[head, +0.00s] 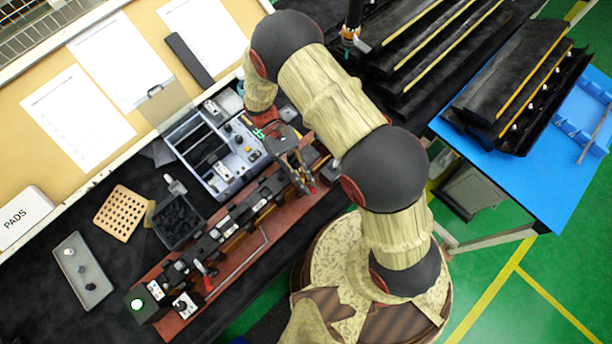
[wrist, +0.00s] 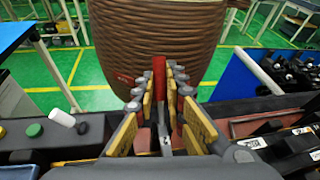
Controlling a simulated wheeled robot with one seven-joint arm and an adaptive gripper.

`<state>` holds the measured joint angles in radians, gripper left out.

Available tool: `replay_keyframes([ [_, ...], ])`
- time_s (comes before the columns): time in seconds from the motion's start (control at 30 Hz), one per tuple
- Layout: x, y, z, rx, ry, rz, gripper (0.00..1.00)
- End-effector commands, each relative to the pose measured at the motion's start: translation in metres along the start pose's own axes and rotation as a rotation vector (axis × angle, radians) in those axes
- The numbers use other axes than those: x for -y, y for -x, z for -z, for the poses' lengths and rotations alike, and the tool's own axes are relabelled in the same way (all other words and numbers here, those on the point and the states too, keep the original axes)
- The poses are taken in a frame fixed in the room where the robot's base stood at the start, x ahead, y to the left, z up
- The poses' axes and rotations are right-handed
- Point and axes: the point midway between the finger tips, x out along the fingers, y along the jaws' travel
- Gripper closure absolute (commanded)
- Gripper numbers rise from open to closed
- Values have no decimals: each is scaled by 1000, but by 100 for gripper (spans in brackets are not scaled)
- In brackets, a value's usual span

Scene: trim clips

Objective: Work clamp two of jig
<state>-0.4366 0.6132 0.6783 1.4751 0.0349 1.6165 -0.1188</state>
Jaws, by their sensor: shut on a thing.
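The jig (head: 255,240) is a long red-brown base with a row of black blocks, running diagonally across the dark bench in the head view. One clamp with a red handle (head: 208,280) stands at its lower-left part. My gripper (head: 305,182) is over the upper-right part of the jig. In the wrist view my gripper (wrist: 160,88) is shut on a red clamp handle (wrist: 160,68), which stands upright between the yellow-padded fingers. A grey metal lever shows below it. The clamp's base is mostly hidden by the fingers, and the clamp's number cannot be read.
A grey parts organiser (head: 215,150) stands close behind the jig. A black bin (head: 177,222), a perforated tan block (head: 123,213) and a grey plate (head: 83,270) lie to its left. Black trim racks (head: 430,50) and a blue table (head: 555,190) are at the right.

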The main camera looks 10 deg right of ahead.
Motion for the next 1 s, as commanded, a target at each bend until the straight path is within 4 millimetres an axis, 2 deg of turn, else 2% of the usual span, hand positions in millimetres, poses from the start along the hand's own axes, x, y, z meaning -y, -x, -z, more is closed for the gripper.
replay_keyframes([
  [0.13, 0, 1, 1, -6, 1, -1, 100],
  [0.17, 0, 1, 1, -6, 1, -1, 88],
  [0.5, 0, 0, 1, -3, 1, 0, 69],
  [0.83, 0, 3, 1, -3, 1, 0, 69],
  [1.0, 0, 24, 2, -4, 1, 0, 69],
])
